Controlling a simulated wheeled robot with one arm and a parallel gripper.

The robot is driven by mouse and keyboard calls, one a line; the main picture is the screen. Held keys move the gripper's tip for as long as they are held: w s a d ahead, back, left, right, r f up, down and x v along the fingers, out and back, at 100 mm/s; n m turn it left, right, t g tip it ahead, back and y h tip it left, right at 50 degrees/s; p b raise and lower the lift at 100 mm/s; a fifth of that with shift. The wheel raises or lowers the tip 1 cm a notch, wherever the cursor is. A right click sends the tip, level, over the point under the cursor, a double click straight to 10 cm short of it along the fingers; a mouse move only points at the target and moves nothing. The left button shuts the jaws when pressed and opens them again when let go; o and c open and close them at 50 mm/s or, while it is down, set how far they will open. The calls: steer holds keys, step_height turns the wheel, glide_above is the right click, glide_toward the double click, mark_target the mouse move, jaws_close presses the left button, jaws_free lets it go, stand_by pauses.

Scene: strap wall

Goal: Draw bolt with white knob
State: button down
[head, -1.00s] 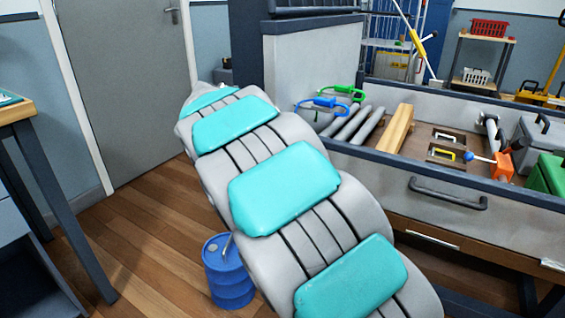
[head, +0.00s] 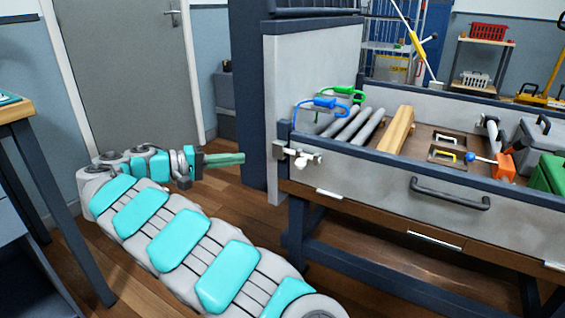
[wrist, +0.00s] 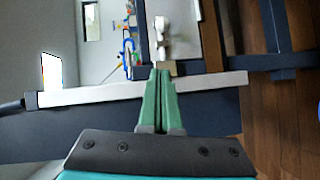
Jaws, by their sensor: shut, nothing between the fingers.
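The bolt with the white knob (head: 303,159) is on the left end of the grey drawer-like box front, near its corner post. In the wrist view the bolt (wrist: 163,38) shows just beyond my fingertips, slightly blurred. My gripper (head: 242,158) has green fingers pointing right at the bolt, with a gap between them and the knob in the head view. In the wrist view the fingers of my gripper (wrist: 160,72) lie together, shut and empty. Their tips overlap the edge of a mount by the bolt; I cannot tell whether they touch.
A dark upright panel (head: 247,100) stands behind my gripper. The box holds grey rollers (head: 355,125), a wooden beam (head: 397,130) and blue and green handled tools. A dark handle (head: 450,196) is on its front. Open floor lies left of the bench.

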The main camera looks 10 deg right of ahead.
mark_target(297, 166)
steer(key=shift+a+f, duration=0.1)
stand_by(0.3)
steer(key=s+b+x, duration=0.1)
steer(key=s+x, duration=0.1)
steer(key=x, duration=1.1)
steer(key=shift+s+d+b, duration=0.3)
steer(key=shift+b, duration=0.05)
steer(key=shift+f, duration=0.1)
steer(key=shift+s+d+b, duration=1.05)
steer(key=shift+s+d, duration=0.45)
steer(key=shift+d, duration=0.25)
